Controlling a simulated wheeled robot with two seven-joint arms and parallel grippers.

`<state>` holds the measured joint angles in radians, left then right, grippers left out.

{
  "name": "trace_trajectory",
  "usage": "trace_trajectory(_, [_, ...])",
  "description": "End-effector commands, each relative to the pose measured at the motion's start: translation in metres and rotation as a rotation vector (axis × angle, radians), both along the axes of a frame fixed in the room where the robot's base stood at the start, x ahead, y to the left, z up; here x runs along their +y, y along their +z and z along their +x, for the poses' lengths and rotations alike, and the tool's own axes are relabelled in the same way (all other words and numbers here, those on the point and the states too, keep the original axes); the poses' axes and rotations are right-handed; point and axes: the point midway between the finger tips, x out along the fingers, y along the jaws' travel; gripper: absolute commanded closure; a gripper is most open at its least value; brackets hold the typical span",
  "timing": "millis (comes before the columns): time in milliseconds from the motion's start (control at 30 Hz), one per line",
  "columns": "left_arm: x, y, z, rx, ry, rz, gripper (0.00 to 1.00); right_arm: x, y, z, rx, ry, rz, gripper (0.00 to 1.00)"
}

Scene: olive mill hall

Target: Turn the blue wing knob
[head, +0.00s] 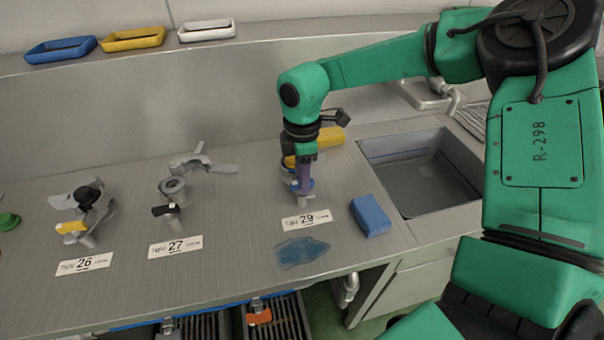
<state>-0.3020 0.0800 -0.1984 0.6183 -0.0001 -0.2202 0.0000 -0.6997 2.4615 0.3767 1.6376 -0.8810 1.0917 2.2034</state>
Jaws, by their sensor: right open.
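The valve at the "29" label (306,220) is largely hidden behind my right gripper (303,182). Small blue parts, likely the blue wing knob (293,187), show at the fingers, low over the grey fitting. My right gripper points down there and is open. I cannot tell whether its fingers touch the knob or stand around it. My left gripper is not in view.
Valves 26 (88,208) and 27 (173,190) stand to the left. A yellow object (328,140) is behind my gripper. A blue sponge (370,215) and a bluish puddle (300,252) lie nearby. A sink (420,170) is at right. Trays (60,50) sit on the back ledge.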

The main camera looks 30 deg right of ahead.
Motion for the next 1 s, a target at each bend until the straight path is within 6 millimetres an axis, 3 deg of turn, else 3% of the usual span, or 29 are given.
trace_trajectory(267, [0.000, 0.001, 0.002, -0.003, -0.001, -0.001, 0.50, 0.000, -0.005, 0.000, 0.000, 0.000, 0.001, 0.57])
trace_trajectory(400, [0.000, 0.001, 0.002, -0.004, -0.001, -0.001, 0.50, 0.000, -0.004, 0.000, 0.001, 0.001, 0.001, 1.00])
trace_trajectory(767, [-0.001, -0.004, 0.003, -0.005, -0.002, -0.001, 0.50, 0.000, -0.006, 0.000, 0.000, 0.020, 0.000, 1.00])
trace_trajectory(1000, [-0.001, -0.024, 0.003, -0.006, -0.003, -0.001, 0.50, 0.000, -0.009, 0.000, -0.002, 0.115, -0.001, 1.00])
